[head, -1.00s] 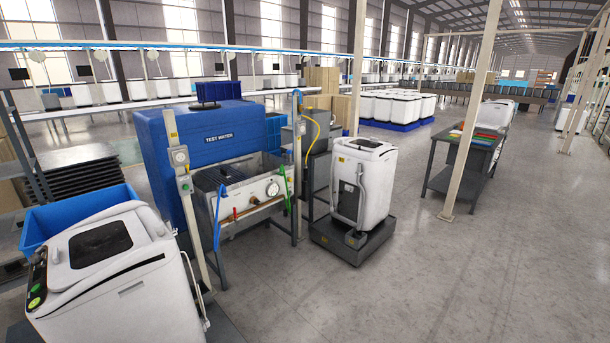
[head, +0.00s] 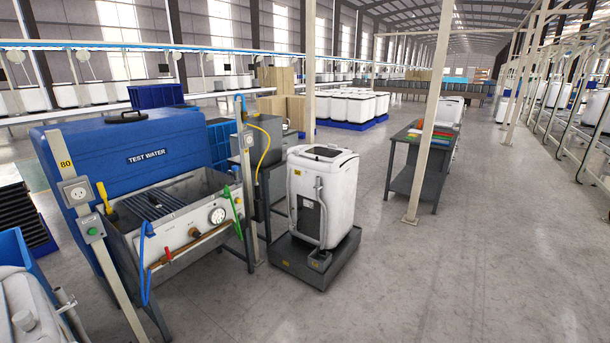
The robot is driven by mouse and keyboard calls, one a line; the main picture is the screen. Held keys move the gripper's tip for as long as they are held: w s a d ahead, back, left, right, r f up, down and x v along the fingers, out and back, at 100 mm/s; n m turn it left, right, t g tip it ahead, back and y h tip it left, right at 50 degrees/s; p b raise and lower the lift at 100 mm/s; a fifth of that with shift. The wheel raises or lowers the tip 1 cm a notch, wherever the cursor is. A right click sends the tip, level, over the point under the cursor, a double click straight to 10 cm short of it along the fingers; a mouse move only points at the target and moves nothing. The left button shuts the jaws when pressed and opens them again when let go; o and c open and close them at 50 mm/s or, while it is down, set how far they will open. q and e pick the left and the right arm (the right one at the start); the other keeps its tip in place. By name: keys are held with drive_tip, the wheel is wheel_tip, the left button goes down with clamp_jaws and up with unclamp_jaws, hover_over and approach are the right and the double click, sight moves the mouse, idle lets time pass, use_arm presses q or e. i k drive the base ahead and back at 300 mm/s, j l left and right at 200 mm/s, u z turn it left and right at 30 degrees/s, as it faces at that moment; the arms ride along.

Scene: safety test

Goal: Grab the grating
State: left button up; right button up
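A dark slatted grating (head: 152,204) lies in the open top of the grey metal sink basin (head: 235,187) in the head view. The basin stands in front of the blue tank marked TEST WATER (head: 150,157). Its front panel carries a round gauge, a red-handled valve and a blue hose. A yellow-handled tool (head: 104,197) stands at the basin's left end, beside the grating. Neither of my grippers shows in the head view.
A post with a socket and green button (head: 94,230) stands close before the basin's left end. A white washer (head: 322,195) on a dark platform (head: 340,262) stands to the right. A grey table (head: 408,185) is farther right. Open floor lies in front and to the right.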

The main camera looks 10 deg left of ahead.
sight(151, 198)
drive_tip(key=i+z, duration=0.35)
drive_tip(key=i, duration=0.5)
drive_tip(key=i+u, duration=0.25)
drive_tip(key=i, duration=0.15)
drive_tip(key=i+u, duration=0.3)
drive_tip(key=i, duration=0.15)
drive_tip(key=i+u, duration=0.7)
drive_tip(key=u, duration=0.15)
drive_tip(key=i+u, duration=0.3)
drive_tip(key=u, duration=0.15)
drive_tip(key=i+u, duration=0.3)
drive_tip(key=u, duration=0.15)
drive_tip(key=i+l+u, duration=0.2)
drive_tip(key=i+u, duration=0.25)
drive_tip(key=i+l+u, duration=0.5)
drive_tip(key=k+j, duration=0.05)
drive_tip(key=j, duration=0.05)
